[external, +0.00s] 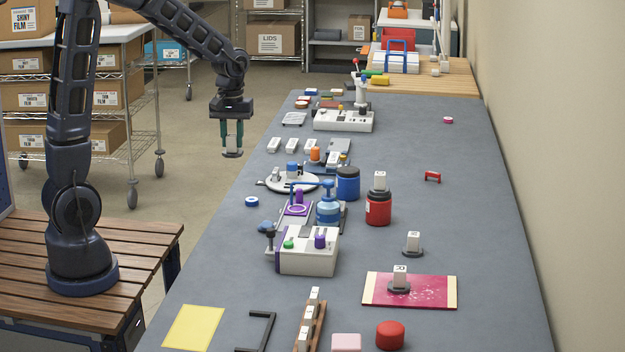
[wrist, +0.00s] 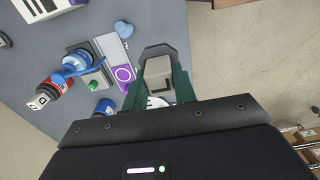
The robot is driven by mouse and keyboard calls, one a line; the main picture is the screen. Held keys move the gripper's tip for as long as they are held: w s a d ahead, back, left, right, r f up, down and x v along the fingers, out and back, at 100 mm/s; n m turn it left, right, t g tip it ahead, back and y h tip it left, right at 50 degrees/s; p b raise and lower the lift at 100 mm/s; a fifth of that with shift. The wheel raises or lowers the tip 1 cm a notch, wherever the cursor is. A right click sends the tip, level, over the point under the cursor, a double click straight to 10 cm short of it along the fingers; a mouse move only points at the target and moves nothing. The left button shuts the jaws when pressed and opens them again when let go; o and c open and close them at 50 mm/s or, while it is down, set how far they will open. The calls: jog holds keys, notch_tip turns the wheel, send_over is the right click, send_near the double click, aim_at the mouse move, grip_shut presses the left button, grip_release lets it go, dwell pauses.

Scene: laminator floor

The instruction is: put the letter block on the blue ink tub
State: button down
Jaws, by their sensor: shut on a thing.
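My gripper (external: 232,150) hangs over the floor, left of the grey table, in the external view. The blue ink tub (external: 347,184) stands upright on the table, right of and lower in the picture than my gripper. It also shows in the wrist view (wrist: 103,107), left of the fingers and apart from the held block. Nothing is seen on its top.
A red tub (external: 378,209) with a letter block (external: 380,181) on top stands right of the blue tub. A blue pump bottle (external: 328,207) and a white round tray (external: 292,183) are close by. Other letter blocks stand on dark bases (external: 412,245). Table right of the red tub is mostly clear.

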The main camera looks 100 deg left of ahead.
jog(key=w+a+r, duration=0.3)
jog(key=w+a, duration=0.5)
jog(key=w, duration=0.2)
jog(key=w+a+r, duration=0.3)
jog(key=w+a, duration=0.4)
jog(key=w, duration=0.2)
jog(key=w+a+r, duration=0.3)
jog(key=w+a, duration=0.5)
jog(key=w, duration=0.2)
send_over(349, 169)
notch_tip(349, 169, down, 20)
jog(key=shift+f, duration=0.1)
jog(key=shift+f, duration=0.1)
jog(key=c, duration=1.1)
grip_release()
notch_tip(349, 169, up, 12)
jog(key=shift+r, duration=0.1)
